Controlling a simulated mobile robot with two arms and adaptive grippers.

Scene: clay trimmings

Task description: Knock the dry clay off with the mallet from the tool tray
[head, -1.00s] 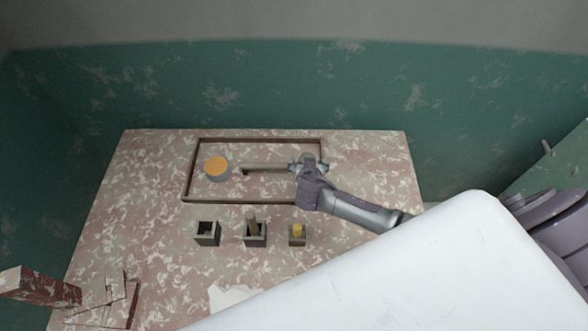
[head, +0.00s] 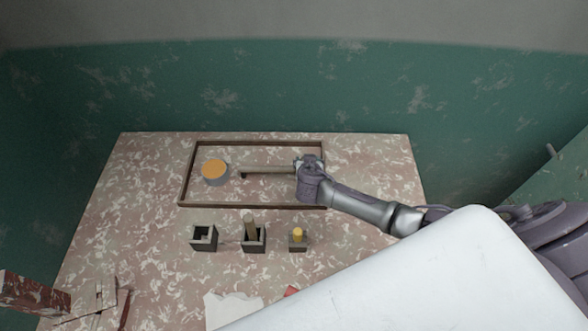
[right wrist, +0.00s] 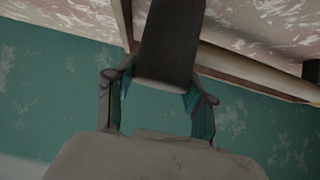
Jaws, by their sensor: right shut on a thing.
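The tool tray (head: 181,190) is a shallow brown-rimmed frame on the speckled table. A pale rod-like handle (head: 265,169), seemingly the mallet's, lies across its middle with a dark bit at its left end. My right gripper (head: 302,165) is at the handle's right end, inside the tray's right side. In the right wrist view a dark grey block (right wrist: 170,45) sits between its two fingers, and I take it for the mallet's head. The gripper is shut on it. Its contact in the head view is hidden by the wrist. My left gripper is not in view. I cannot tell which thing is the dry clay.
A grey cylinder with an orange top (head: 215,171) stands in the tray's left part. In front are an open dark box (head: 204,238), a box with a peg (head: 254,240) and a yellow-topped block (head: 298,240). A reddish block (head: 35,293) is at lower left. Green wall behind.

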